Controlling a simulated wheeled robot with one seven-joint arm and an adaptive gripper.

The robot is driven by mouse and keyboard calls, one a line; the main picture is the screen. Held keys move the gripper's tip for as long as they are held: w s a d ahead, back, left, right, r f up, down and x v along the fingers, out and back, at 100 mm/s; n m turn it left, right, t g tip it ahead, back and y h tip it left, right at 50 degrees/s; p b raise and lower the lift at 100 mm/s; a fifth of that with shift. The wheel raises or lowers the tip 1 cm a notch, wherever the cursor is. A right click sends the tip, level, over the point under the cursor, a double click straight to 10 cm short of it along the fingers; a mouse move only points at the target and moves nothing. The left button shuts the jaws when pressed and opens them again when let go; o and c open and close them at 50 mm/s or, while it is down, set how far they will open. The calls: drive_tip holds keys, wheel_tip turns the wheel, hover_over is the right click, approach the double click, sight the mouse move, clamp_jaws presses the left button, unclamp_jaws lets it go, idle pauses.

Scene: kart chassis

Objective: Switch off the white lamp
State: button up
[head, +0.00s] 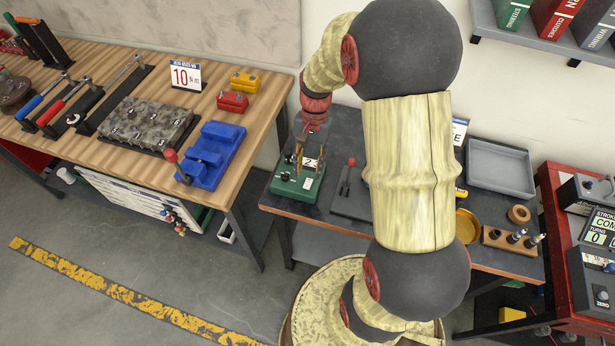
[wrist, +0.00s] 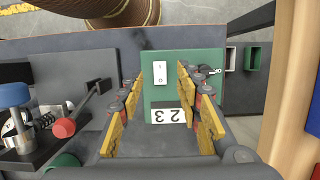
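I cannot make out a white lamp in either view. A green box (head: 297,186) stands on the dark bench below my gripper (head: 309,150). In the wrist view the green box (wrist: 205,62) shows a white rocker switch (wrist: 160,72) on its face and a white label (wrist: 168,116) with black digits. The switch also shows small in the head view (head: 308,183). My gripper's yellow fingers (wrist: 160,88) are spread apart, with the switch and label seen between them. Nothing is held. Whether the fingers touch the box cannot be told.
A black plate with a red-knobbed lever (head: 349,172) is right of the box. A grey tray (head: 499,170) and a gold dish (head: 467,226) lie farther right. A wooden bench with a blue block (head: 212,155) stands left. My arm hides part of the bench.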

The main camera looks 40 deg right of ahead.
sight(310, 179)
drive_tip(key=v, duration=0.7)
idle(0.4)
drive_tip(key=s+a+r+n+t+h, duration=0.2)
drive_tip(key=s+a+r+n+t, duration=0.5)
drive_tip(key=s+a+r+n, duration=0.3)
drive_tip(key=s+a+r, duration=0.4)
drive_tip(key=r, duration=0.2)
drive_tip(key=shift+r, duration=0.25)
drive_tip(key=shift+a, duration=0.1)
